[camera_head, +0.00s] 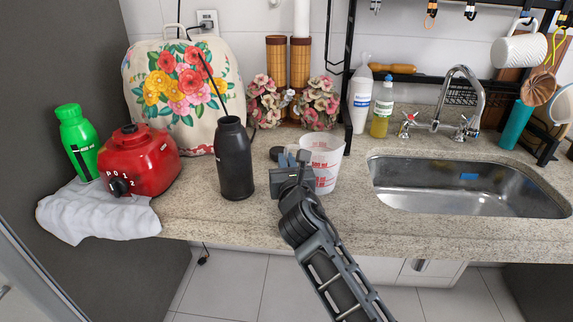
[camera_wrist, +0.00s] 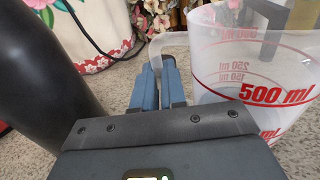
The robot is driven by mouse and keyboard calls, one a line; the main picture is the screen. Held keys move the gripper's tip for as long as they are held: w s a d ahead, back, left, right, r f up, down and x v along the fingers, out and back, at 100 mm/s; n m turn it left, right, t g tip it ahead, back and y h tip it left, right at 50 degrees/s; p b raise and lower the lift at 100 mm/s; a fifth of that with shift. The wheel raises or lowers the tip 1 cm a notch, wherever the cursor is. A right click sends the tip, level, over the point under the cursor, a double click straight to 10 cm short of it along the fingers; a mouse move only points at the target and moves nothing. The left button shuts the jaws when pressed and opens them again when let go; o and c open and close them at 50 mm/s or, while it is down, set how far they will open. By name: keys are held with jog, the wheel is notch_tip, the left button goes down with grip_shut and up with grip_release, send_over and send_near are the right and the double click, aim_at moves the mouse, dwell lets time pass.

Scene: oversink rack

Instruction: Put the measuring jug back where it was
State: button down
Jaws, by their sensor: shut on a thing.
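The measuring jug (camera_head: 328,165) is clear plastic with red markings, upright at the counter's front, between the black bottle and the sink. It fills the right of the wrist view (camera_wrist: 262,95), its handle reaching left to my gripper. My gripper (camera_head: 291,158) is at the jug's left side. In the wrist view its blue fingers (camera_wrist: 160,78) are shut on the jug's handle. My gripper and arm partly hide the jug's left side and base in the head view. I cannot tell whether the base touches the counter.
A tall black bottle (camera_head: 234,160) stands close on the left. A dark round object (camera_head: 276,153) lies behind my gripper. Flower decorations (camera_head: 321,103) and a black rack post (camera_head: 350,70) stand behind. The sink (camera_head: 465,185) is right; a red appliance (camera_head: 140,162) is left.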

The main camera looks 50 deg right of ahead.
jog(key=shift+f, duration=0.1)
jog(key=c, duration=1.2)
grip_release()
jog(key=b+v, duration=0.1)
jog(key=v, duration=1.1)
